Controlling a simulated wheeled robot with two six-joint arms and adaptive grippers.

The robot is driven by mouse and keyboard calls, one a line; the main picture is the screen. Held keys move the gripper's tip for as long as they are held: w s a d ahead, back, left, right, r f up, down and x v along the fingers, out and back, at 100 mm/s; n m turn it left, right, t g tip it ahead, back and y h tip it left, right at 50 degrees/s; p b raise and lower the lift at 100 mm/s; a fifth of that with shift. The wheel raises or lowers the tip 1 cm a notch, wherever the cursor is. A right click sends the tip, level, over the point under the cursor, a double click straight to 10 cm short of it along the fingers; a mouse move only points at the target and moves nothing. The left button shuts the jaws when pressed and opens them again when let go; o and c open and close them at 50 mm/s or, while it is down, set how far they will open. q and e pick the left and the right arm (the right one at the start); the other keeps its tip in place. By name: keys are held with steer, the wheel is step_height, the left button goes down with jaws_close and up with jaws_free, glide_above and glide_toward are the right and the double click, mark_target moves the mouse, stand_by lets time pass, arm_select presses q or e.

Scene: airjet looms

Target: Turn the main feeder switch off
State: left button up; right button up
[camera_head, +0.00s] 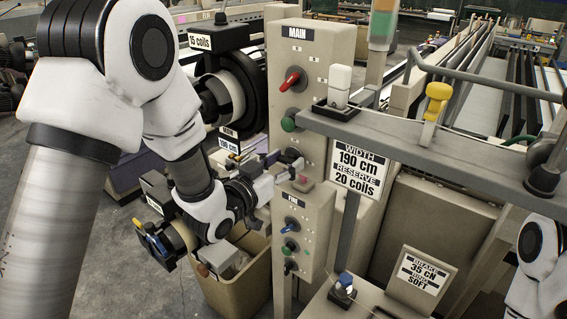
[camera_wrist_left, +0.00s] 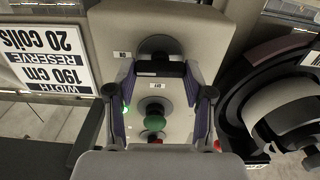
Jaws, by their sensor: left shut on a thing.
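A tall beige control panel (camera_head: 330,75) labelled MAIN stands in the middle of the head view. It carries a red lever switch (camera_head: 291,80), a green button (camera_head: 288,124) below it, and a dark round switch lower down, partly behind my gripper. My left gripper (camera_head: 290,168) reaches the panel from the left. In the left wrist view, which is upside down, my left gripper (camera_wrist_left: 160,72) is shut on the black handle of the dark switch (camera_wrist_left: 157,46). The handle lies level across the picture. The green button (camera_wrist_left: 155,123) shows beside it. My right gripper is out of view.
A lower FINE section (camera_head: 291,230) has a blue knob and other controls. A grey rail (camera_head: 430,150) with a width sign (camera_head: 358,172) runs to the right. A black coil feeder (camera_head: 232,90) stands left of the panel, and a beige bin (camera_head: 240,280) stands below.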

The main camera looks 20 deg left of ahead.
arm_select(q)
steer(key=n+b, duration=0.2)
steer(key=n, duration=0.2)
steer(key=n+b, duration=0.1)
steer(key=n, duration=0.3)
steer(key=shift+a+n, duration=0.15)
steer(key=shift+n, duration=0.15)
steer(key=n, duration=0.4)
steer(key=shift+w+f+n, duration=0.1)
steer(key=shift+n, duration=0.2)
steer(key=n, duration=0.4)
steer(key=shift+a, duration=0.1)
steer(key=o, duration=0.9)
steer(key=shift+o, duration=1.3)
steer(key=shift+w+f, duration=0.15)
